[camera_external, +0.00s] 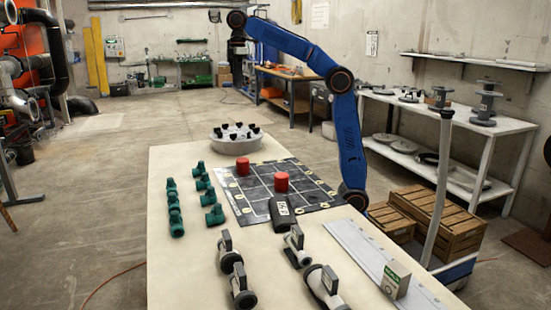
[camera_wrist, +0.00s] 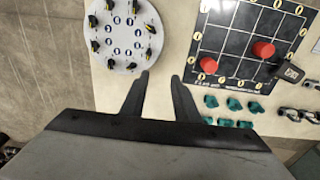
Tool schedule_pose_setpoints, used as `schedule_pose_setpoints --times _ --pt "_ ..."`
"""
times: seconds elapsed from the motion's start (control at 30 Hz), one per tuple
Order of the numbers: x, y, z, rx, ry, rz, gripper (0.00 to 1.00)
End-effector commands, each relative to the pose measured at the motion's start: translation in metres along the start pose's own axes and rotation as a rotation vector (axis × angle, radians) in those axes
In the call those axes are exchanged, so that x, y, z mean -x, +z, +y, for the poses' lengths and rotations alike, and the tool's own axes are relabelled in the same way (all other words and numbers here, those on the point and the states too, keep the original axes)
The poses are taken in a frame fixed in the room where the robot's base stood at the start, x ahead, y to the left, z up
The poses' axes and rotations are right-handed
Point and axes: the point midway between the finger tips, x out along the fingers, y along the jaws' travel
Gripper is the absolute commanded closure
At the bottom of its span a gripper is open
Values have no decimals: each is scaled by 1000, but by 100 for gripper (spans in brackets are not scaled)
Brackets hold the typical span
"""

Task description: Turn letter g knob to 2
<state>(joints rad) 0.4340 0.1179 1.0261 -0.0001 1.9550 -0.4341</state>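A round, light grey knob panel (camera_external: 224,144) stands at the far end of the long table. In the wrist view the panel (camera_wrist: 124,62) is at the upper left. Several black knobs with yellow marks, such as this one (camera_wrist: 109,5), sit around its rim. Blue-ringed labels form an inner circle, too small to read, so I cannot tell which knob is letter g. My gripper (camera_wrist: 162,77) is open and empty, its fingers apart just right of the panel's lower edge. In the external view my gripper (camera_external: 238,82) hangs above the far end, clear of the panel.
A black grid board (camera_external: 252,184) with two red cylinders (camera_external: 281,181) lies nearer on the table. Green valve pieces (camera_external: 214,214) stand beside it, and a black labelled box (camera_external: 283,214) sits at its near edge. Grey-white valves (camera_external: 322,284) stand at the near end.

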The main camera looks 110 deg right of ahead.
Motion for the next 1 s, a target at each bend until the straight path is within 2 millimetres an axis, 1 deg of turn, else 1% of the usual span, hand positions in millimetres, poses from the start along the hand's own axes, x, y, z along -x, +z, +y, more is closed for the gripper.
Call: schedule_pose_setpoints --times 0.03,0.1,0.47,0.77,0.9,1.0 --pt "-3 -4 8 -2 -3 -7 72" --pt "-6 -8 16 -1 -6 -14 72" --pt "-18 -21 44 -1 -19 -40 72" --pt "-42 -19 41 0 -18 -40 72" --pt "-59 -19 41 0 -19 -40 72" --pt "-65 -18 41 0 -19 -40 72"
